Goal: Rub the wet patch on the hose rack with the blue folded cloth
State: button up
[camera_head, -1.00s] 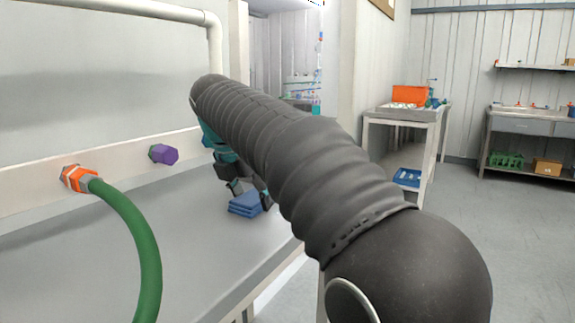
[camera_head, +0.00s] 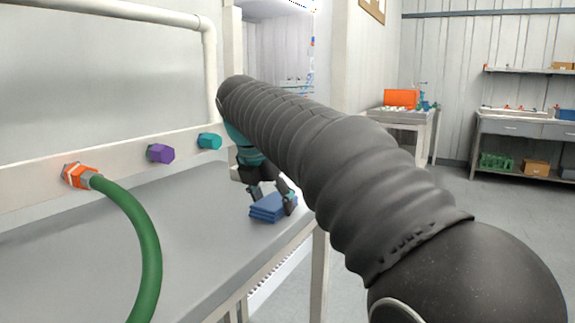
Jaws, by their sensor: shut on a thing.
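The blue folded cloth (camera_head: 268,210) is at the right end of the grey hose rack surface (camera_head: 205,210), near its front edge. My gripper (camera_head: 272,203) points down with its fingers on either side of the cloth and is shut on it. I cannot tell whether the cloth touches the surface or is just above it. My black-sleeved arm covers the right middle of the view. I cannot make out a wet patch on the rack.
A green hose (camera_head: 145,240) with an orange fitting (camera_head: 78,175) hangs from the rack's back rail. A purple cap (camera_head: 160,153) and a teal cap (camera_head: 209,141) stick out beside it. A bench with an orange box (camera_head: 400,98) stands farther back.

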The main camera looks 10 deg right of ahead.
jog(key=shift+s+d, duration=0.7)
jog(key=shift+d, duration=0.35)
jog(key=r, duration=0.1)
jog(key=p, duration=0.1)
jog(key=r+p, duration=0.1)
jog(key=shift+a+r, duration=0.25)
jog(key=shift+r, duration=0.1)
jog(key=shift+d+r+p, duration=0.25)
jog(key=shift+r+p, duration=0.25)
jog(key=shift+p, duration=0.05)
jog(key=shift+r, duration=2.2)
jog(key=shift+s, duration=0.1)
